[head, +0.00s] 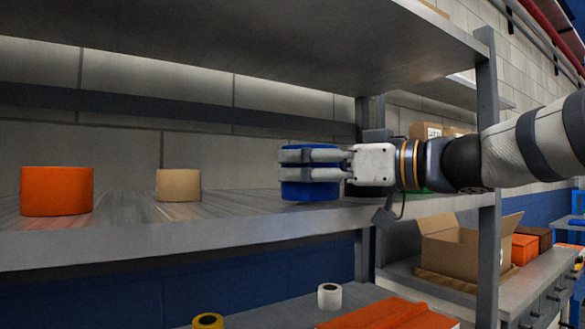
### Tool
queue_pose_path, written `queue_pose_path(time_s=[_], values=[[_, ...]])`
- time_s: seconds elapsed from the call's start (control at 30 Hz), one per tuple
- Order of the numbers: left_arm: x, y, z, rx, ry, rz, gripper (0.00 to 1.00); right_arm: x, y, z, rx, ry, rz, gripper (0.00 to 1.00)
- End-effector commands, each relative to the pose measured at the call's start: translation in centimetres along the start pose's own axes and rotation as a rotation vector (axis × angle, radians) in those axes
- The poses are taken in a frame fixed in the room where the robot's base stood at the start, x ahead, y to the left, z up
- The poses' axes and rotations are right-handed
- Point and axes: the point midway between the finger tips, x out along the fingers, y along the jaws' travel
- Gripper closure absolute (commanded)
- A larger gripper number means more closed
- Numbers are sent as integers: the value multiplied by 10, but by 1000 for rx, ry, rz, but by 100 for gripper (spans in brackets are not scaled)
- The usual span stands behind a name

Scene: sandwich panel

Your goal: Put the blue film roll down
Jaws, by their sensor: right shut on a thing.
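The blue film roll (309,191) is upright at the shelf (240,225), near its front edge and toward its right end. My right gripper (312,164) comes in from the right and is shut around the blue roll, with its fingers across the roll's side. The roll's underside looks level with the shelf surface; I cannot tell whether it touches. My left gripper is not in the head view.
An orange roll (56,191) and a tan roll (178,186) stand to the left on the same shelf. A grey post (487,150) rises at the right, and another shelf (230,35) hangs above. Below are a white roll (329,297), a yellow roll (208,321) and an open cardboard box (465,247).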

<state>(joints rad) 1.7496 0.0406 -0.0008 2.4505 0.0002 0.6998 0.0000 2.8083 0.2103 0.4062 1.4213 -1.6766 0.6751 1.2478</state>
Motion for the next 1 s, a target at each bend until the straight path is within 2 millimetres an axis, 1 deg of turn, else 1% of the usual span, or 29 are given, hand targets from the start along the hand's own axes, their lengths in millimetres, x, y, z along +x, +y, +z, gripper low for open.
queue_pose_path(time_s=[0.1, 0.4, 0.43, 0.47, 0.5, 0.87, 0.97, 1.0], values=[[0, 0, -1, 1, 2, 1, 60, -3, 4, 1, -1, 3, 2, 62], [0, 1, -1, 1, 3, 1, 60, -3, 4, 4, 0, 2, 1, 62], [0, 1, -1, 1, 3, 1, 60, -2, 4, 5, 0, 0, 1, 22], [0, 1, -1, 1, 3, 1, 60, -2, 4, 4, 0, 0, 1, 15], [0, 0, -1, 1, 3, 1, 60, -2, 4, 4, 0, 0, 1, 6], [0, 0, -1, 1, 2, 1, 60, -2, 4, 3, -1, 1, 1, 6], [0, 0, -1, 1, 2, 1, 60, -13, 5, 2, 0, -1, 3, 6], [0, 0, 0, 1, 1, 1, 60, -21, 5, 2, 0, 0, 3, 6]])
